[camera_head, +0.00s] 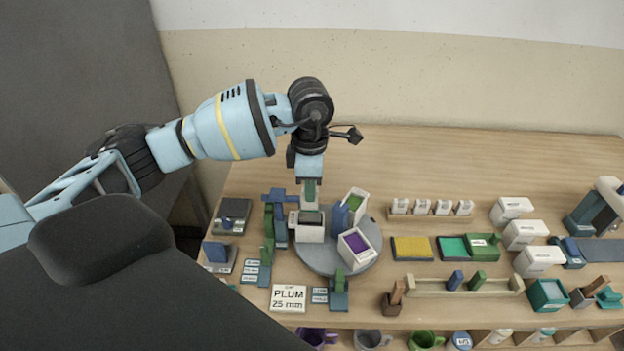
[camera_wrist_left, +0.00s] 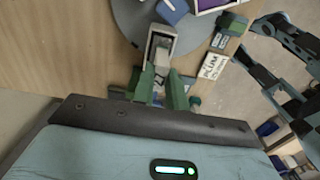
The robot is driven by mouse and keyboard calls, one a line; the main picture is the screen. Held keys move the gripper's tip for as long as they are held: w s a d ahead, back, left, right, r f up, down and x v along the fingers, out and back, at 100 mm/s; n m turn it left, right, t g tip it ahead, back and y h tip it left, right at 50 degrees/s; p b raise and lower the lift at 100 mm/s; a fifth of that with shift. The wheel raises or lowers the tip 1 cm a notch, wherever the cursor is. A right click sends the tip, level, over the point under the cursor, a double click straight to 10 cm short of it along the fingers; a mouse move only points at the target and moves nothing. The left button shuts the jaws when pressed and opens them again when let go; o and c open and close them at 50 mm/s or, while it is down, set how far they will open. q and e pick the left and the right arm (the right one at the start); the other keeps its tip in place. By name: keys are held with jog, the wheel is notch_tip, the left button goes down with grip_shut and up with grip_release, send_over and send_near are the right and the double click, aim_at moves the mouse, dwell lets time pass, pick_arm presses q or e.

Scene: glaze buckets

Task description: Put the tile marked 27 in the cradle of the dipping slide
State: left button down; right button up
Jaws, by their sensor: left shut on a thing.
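My left gripper (camera_head: 309,197) is shut on a small pale tile (camera_wrist_left: 161,60), which also shows under the fingers in the head view. A green and blue upright stand (camera_head: 268,232), which looks like the dipping slide, is just left of that bucket. Its cradle is not clear. My right gripper is not in view.
A card reading PLUM 25 mm (camera_head: 289,298) lies in front. A wooden rack (camera_head: 432,214) holds several white tiles. White boxes and trays crowd the right; the table behind is clear.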

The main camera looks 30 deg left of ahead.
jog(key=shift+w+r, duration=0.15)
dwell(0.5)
pick_arm(q)
jog(key=c, duration=1.3)
grip_release()
jog(key=shift+c, duration=0.2)
